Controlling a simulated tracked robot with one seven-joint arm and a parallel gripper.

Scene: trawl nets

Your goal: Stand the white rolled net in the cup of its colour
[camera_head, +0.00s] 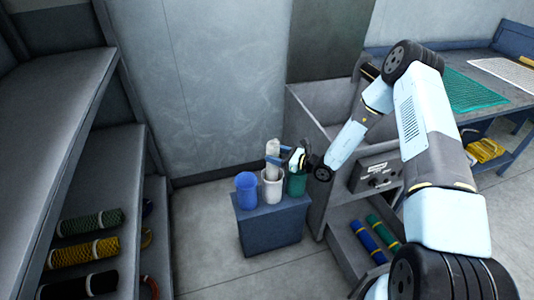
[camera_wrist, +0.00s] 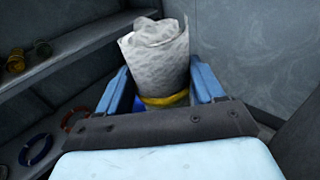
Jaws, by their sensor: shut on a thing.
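The white rolled net (camera_head: 272,148) stands roughly upright at the white cup (camera_head: 271,191) in the head view. Its lower end meets the cup's mouth and seems to be inside it; how deep I cannot tell. In the wrist view the white rolled net (camera_wrist: 157,58) shows a loose top and a yellow band low down. My gripper (camera_head: 279,156) is shut on the roll, coming from the right. In the wrist view the blue fingers of my gripper (camera_wrist: 162,88) flank the roll. The wrist view hides the white cup.
The blue cup (camera_head: 246,190) stands left of the white one and the green cup (camera_head: 296,182) right, close together on a blue-grey stand (camera_head: 272,230). Shelves (camera_head: 105,190) with rolled nets are at left. An open drawer (camera_head: 356,262) holds blue and green rolls. A wall is behind.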

